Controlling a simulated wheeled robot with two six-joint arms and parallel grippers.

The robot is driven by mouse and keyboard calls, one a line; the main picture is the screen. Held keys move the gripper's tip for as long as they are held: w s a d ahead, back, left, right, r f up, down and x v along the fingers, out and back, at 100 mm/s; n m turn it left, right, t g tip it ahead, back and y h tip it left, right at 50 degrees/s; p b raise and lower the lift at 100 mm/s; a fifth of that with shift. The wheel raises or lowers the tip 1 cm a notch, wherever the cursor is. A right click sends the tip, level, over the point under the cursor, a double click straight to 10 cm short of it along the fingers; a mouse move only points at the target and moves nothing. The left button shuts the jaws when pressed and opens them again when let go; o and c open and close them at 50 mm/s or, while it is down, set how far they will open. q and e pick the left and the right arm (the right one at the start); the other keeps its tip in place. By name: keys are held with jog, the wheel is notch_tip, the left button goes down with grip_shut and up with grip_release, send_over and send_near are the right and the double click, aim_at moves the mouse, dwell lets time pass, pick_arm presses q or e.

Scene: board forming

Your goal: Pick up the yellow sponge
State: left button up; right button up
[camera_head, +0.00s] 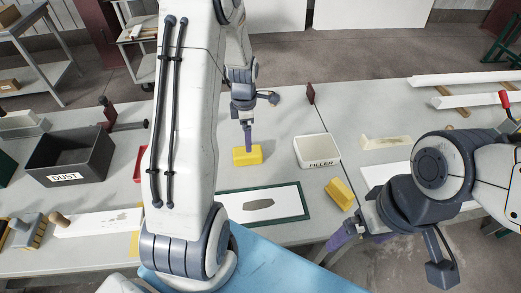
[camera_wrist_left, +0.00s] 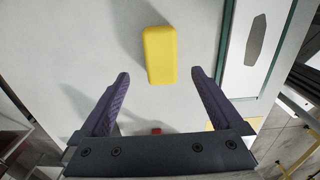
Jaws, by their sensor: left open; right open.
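A yellow sponge (camera_head: 247,156) lies on the grey table, left of the filler tray. In the left wrist view the sponge (camera_wrist_left: 160,55) lies ahead of the fingertips, between their lines. My left gripper (camera_head: 247,136) is above the sponge, and its purple fingers hide a little of it. The left wrist view shows this gripper (camera_wrist_left: 159,78) open and empty. A second yellow block (camera_head: 341,194) lies near the table's front edge. My right gripper (camera_head: 345,238) is low in front of that edge, below this block, with nothing visible in it.
A white tray marked FILLER (camera_head: 317,150) stands right of the sponge. A green-edged board (camera_head: 305,213) with a white sheet lies in front. A dark DUST bin (camera_head: 68,158) stands at the left. My large left arm hides part of the table. Bare table surrounds the sponge.

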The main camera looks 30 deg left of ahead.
aim_at(248, 155)
pick_arm(q)
notch_tip(248, 155, down, 2)
jog(key=shift+d+f, duration=0.15)
jog(key=shift+f, duration=0.05)
jog(key=shift+w+d+f, duration=0.15)
jog(key=shift+f, duration=0.15)
jog(key=f+p, duration=0.1)
jog(key=f, duration=0.2)
jog(key=f+p, duration=0.1)
jog(key=shift+s+a+f+p, duration=0.25)
jog(key=shift+a+p, duration=0.05)
jog(key=shift+f, duration=0.45)
jog(key=c, duration=1.4)
jog(key=shift+r, duration=0.2)
